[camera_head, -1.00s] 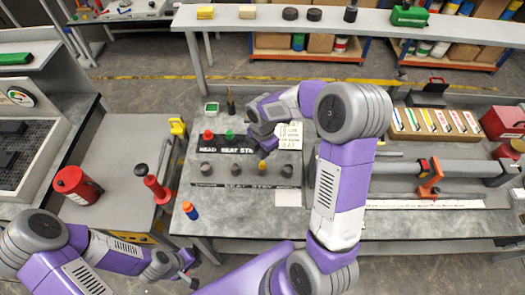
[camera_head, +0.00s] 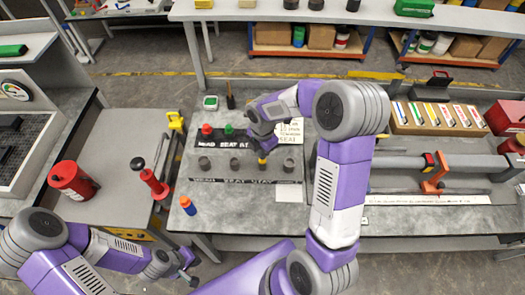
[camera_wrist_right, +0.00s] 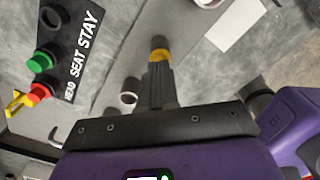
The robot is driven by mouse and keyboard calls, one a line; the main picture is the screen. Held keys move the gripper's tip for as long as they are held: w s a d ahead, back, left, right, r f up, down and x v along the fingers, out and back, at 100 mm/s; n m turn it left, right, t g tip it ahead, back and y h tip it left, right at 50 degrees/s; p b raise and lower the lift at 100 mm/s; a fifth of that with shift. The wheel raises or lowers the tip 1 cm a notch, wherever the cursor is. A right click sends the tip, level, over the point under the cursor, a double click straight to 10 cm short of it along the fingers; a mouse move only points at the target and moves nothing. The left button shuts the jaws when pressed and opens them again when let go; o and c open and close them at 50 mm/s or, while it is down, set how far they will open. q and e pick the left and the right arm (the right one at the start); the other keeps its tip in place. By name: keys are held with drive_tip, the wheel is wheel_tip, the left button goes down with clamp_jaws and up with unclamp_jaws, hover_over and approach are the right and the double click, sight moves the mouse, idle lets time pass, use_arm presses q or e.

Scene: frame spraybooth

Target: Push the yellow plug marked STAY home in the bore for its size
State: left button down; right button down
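The yellow plug (camera_head: 262,161) stands at the third of several short grey bores in the front row, such as the far-left bore (camera_head: 204,163). In the right wrist view the yellow plug (camera_wrist_right: 160,55) shows at my right fingertips, with a grey rim beyond it. My right gripper (camera_wrist_right: 160,72) has its fingers close together, apparently shut on the plug; how deep the plug sits is hidden. My left gripper (camera_head: 186,279) is low at the left, away from the bores; its fingers are too small to read.
A red plug (camera_head: 207,129) and a green plug (camera_head: 228,129) stand in the back row by a HEAD SEAT STAY strip (camera_wrist_right: 82,52). A blue-and-orange bottle (camera_head: 188,205) stands at the bench's front left. A printed card (camera_head: 290,132) is beside my right wrist.

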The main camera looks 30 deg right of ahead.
drive_tip(key=shift+f, duration=0.35)
drive_tip(key=shift+r, duration=0.15)
wheel_tip(320, 180, up, 3)
drive_tip(key=p, duration=0.3)
drive_tip(key=shift+r, duration=0.2)
wheel_tip(320, 180, up, 7)
drive_tip(key=shift+r, duration=0.15)
